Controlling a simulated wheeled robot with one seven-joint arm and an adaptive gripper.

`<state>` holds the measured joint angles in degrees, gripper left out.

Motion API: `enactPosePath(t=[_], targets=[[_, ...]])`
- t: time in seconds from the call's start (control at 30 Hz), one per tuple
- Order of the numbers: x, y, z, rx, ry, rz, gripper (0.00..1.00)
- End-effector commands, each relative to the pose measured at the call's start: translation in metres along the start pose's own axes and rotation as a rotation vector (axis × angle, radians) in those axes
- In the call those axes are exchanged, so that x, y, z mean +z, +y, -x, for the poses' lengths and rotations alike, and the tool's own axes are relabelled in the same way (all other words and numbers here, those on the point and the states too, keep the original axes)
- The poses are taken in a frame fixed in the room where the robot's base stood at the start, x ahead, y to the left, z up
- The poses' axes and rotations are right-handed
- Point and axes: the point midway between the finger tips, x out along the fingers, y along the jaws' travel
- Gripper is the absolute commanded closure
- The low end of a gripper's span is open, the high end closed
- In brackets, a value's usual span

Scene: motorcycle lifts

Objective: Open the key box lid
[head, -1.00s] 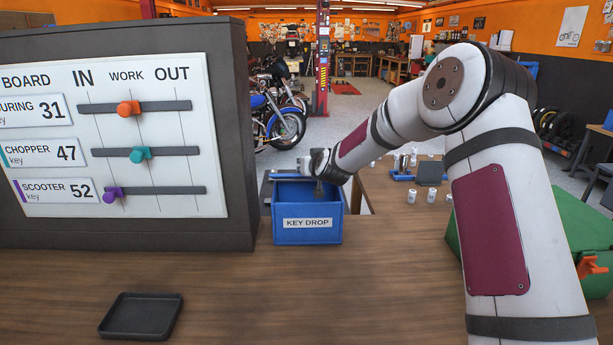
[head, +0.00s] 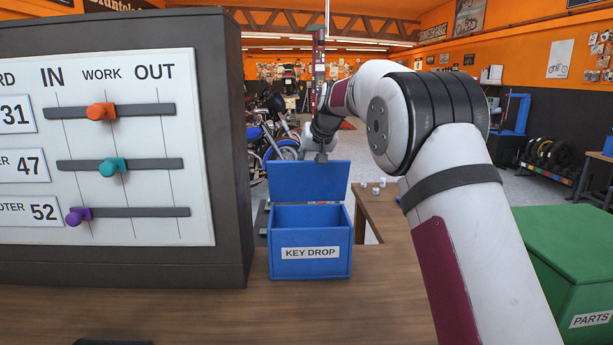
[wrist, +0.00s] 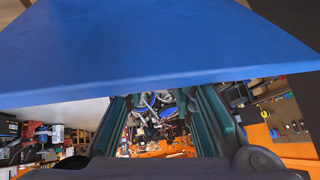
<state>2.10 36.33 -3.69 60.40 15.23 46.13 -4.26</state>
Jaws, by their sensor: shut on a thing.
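The blue key box (head: 310,264), labelled KEY DROP, stands on the wooden counter just right of the key board. Its blue lid (head: 308,182) stands raised at the back of the box, and the inside shows. My gripper (head: 321,157) is at the lid's top edge, right of its middle, shut on the lid. In the wrist view the lid (wrist: 150,50) fills the upper part, close in front of the dark teal fingers (wrist: 162,115). The fingertips' contact is hidden behind the lid there.
The key board (head: 120,150) with its sliders stands close to the left of the box. A green parts box (head: 575,250) stands at the right. Small white cylinders (head: 372,188) stand on a table behind.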

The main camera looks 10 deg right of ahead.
Motion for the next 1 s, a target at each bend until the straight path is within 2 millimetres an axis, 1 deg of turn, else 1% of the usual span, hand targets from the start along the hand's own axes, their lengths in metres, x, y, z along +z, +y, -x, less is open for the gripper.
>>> enactPosePath(t=[0.03,0.3,0.4,1.0], targets=[[-0.003,0.003,-0.009,0.004,0.005,0.004,1.0],[-0.02,0.007,-0.025,0.005,0.005,0.005,1.0],[-0.024,0.009,-0.03,0.006,0.001,0.005,1.0],[-0.023,0.015,-0.032,0.014,-0.013,0.0,1.0]])
